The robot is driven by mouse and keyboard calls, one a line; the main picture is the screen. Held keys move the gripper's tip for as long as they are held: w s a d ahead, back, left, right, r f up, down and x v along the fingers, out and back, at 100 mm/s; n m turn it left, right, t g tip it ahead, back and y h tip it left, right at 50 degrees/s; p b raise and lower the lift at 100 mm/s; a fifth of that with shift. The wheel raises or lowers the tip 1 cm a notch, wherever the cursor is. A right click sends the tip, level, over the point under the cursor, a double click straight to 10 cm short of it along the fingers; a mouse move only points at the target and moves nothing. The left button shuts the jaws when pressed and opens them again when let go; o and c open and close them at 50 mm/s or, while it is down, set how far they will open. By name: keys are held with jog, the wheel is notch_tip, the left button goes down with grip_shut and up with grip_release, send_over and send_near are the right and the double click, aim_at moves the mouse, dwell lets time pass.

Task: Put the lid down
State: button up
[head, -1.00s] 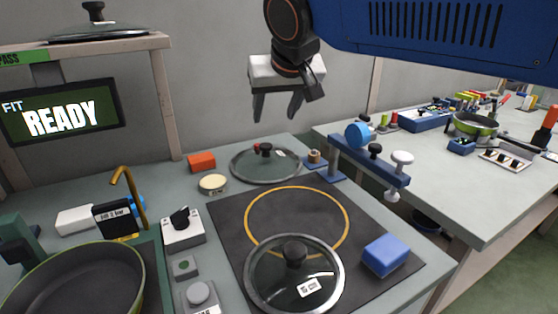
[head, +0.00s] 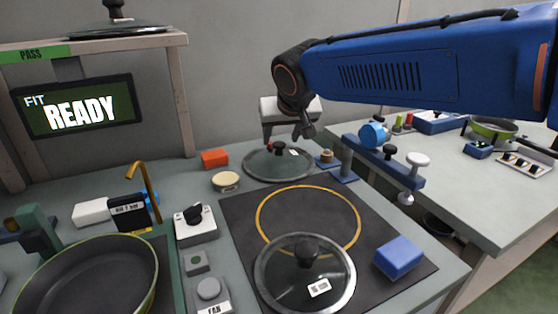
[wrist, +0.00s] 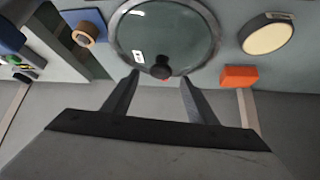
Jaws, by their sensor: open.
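A glass lid with a dark knob (head: 278,163) lies on the grey bench behind the dark mat; it also shows in the wrist view (wrist: 185,30). My gripper (head: 285,137) is above this back lid, its fingers pointing down near the knob. In the wrist view my gripper (wrist: 160,80) is open, with the knob between and just beyond the fingertips. Nothing is held. A second glass lid (head: 290,278) with a white label lies at the front of the mat, partly over the yellow ring. A third lid (head: 118,25) sits on the shelf at upper left.
A dark pan (head: 90,280) stands at lower left. A blue block (head: 398,257) lies on the mat's right side. An orange block (head: 215,158) and a round cream tin (head: 226,181) are left of the back lid. A blue clamp fixture (head: 385,160) stands to its right.

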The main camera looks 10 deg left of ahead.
aim_at(279, 144)
jog(key=x, duration=0.5)
jog(key=shift+s+f, duration=0.1)
jog(key=shift+c, duration=0.7)
grip_shut()
